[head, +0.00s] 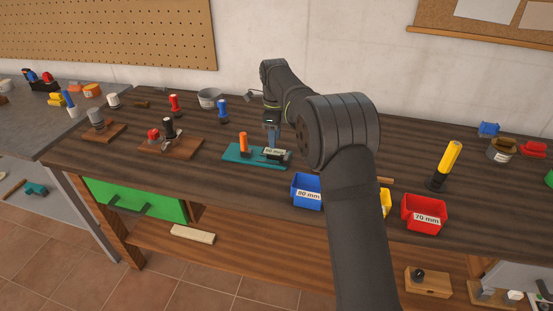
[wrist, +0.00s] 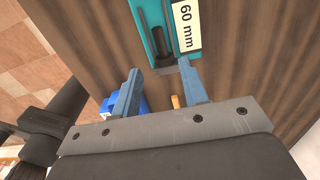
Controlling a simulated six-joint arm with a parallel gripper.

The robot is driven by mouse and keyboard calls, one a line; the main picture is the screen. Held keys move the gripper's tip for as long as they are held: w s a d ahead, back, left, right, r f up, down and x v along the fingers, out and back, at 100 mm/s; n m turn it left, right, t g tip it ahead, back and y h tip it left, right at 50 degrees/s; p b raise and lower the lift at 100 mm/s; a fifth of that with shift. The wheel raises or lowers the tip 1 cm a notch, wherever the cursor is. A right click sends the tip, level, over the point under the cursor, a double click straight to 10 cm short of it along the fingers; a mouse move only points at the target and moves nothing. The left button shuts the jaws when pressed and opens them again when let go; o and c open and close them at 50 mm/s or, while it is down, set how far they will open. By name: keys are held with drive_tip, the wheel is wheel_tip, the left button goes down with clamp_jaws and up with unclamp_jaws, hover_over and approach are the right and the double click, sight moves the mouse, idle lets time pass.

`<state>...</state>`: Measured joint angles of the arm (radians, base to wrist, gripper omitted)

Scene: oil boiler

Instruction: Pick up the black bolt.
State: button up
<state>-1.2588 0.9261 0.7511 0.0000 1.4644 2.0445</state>
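A black bolt (wrist: 161,42) shows in the wrist view. It is in the teal tray (wrist: 142,12) beside a white "60 mm" label (wrist: 187,25). The teal tray (head: 237,156) also shows in the head view with an orange-handled piece (head: 243,142) on its left part; the bolt cannot be made out clearly there. My gripper (wrist: 164,84) is open, its two blue fingers spread apart with nothing between them. The bolt lies just beyond the fingertips in the wrist view, roughly between their lines, not touching them. In the head view my gripper (head: 271,128) is above the tray's right part.
A blue "50 mm" bin (head: 306,192) and a red "70 mm" bin (head: 424,214) hang at the bench's front edge. A wooden board (head: 170,145) with several small parts lies left of the tray. A blue-topped piece (head: 222,110) and a grey bowl (head: 209,98) stand behind.

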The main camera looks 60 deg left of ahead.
sight(277, 156)
drive_tip(key=f, duration=0.7)
drive_tip(key=shift+w+d+f, duration=0.1)
drive_tip(key=shift+w, duration=0.15)
drive_tip(key=shift+c, duration=0.4)
clamp_jaws()
